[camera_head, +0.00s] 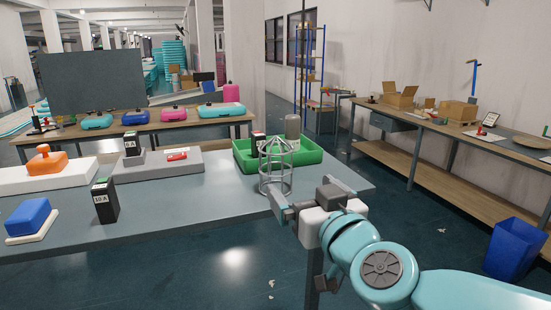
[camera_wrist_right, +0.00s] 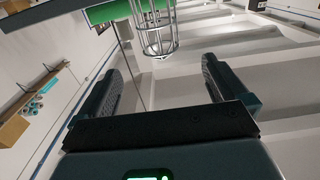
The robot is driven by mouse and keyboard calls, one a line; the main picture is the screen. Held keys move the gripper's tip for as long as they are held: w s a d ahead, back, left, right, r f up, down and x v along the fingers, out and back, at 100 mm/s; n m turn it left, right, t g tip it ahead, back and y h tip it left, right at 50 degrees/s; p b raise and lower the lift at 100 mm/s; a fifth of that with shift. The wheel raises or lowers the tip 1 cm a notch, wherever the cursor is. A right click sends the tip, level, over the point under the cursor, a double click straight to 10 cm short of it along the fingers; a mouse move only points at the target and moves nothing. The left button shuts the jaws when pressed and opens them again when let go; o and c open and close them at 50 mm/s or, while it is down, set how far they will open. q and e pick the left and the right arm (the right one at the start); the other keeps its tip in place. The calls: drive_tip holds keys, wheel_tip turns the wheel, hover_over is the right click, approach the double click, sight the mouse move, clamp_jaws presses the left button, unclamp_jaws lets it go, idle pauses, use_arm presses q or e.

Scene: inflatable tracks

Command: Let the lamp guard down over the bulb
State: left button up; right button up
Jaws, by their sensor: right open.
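The lamp guard (camera_head: 275,172) is a grey wire cage with a domed top. It is upright near the right end of the grey table, in front of the green tray. It also shows in the right wrist view (camera_wrist_right: 157,32), beyond the fingertips and between their lines. My right gripper (camera_head: 303,193) is open and empty, just right of the guard's lower part. Its two dark fingers stand wide apart in the wrist view (camera_wrist_right: 158,72). I cannot make out a bulb inside the cage, nor what its lower ring rests on. My left gripper is not in view.
The green tray (camera_head: 312,156) holds a grey cylinder (camera_head: 292,126) and a dark labelled box behind the guard. A black box (camera_head: 104,200), a blue block (camera_head: 28,217) and an orange-topped item (camera_head: 47,161) stand on the left. The table's front middle is clear.

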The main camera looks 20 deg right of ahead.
sight(280, 166)
drive_tip(key=w, duration=1)
drive_tip(key=shift+w+a+r, duration=0.1)
drive_tip(key=shift+w+a, duration=0.2)
drive_tip(key=shift+a, duration=0.05)
drive_tip(key=w, duration=0.5)
drive_tip(key=shift+w+d+p, duration=0.2)
drive_tip(key=shift+w+p, duration=0.05)
drive_tip(key=shift+p, duration=0.15)
drive_tip(key=shift+s, duration=0.15)
drive_tip(key=shift+c, duration=0.7)
drive_tip(key=c, duration=0.7)
